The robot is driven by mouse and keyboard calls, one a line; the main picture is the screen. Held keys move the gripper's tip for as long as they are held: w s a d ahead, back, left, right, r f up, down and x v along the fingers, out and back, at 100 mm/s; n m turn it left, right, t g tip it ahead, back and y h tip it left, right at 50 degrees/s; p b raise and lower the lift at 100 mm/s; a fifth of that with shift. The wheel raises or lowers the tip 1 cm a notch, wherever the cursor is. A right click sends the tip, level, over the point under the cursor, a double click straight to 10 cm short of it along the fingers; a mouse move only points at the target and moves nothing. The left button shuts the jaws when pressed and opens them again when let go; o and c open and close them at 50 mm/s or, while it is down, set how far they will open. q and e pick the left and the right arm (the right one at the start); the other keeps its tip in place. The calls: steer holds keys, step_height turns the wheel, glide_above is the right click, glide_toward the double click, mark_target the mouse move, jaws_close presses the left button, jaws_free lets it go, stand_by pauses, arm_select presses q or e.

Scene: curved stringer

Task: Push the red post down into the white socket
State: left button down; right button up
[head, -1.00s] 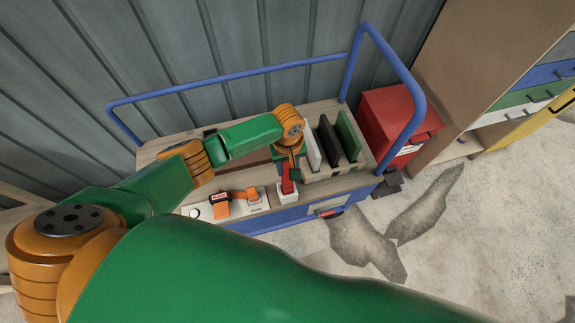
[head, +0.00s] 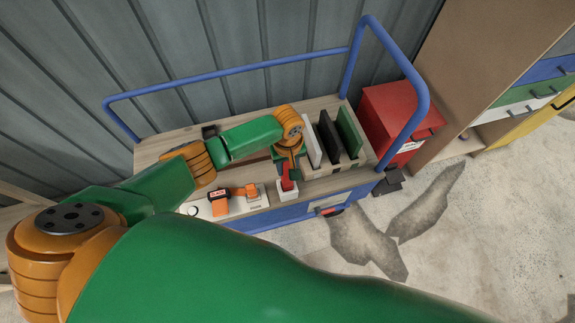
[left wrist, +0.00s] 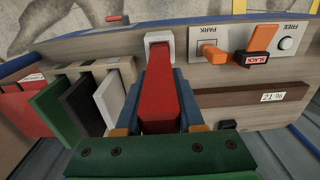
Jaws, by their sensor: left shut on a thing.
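The red post (head: 287,180) is held in my left gripper (head: 286,168) at the front edge of the wooden cart top. In the left wrist view the gripper (left wrist: 160,88) has its blue fingers shut on both sides of the red post (left wrist: 158,98). The white socket (head: 288,194) is at the post's lower end. In the left wrist view the post's far end meets the white socket (left wrist: 158,39); how deep it sits in it is hidden. My right gripper is not in view.
A panel (head: 240,203) with an orange lever (head: 245,190) and an orange-and-black handle (head: 219,201) lies left of the socket. A rack with white, black (head: 330,138) and green (head: 349,134) plates stands close on the right. A blue rail (head: 240,72) runs behind.

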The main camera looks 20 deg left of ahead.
arm_select(q)
steer(key=shift+f+b, duration=0.5)
steer(key=shift+f, duration=0.3)
steer(key=shift+c, duration=2.2)
jaws_free()
step_height(320, 180, up, 7)
steer(key=shift+s+r+p, duration=0.1)
steer(key=shift+r+p, duration=0.05)
steer(key=shift+p, duration=0.45)
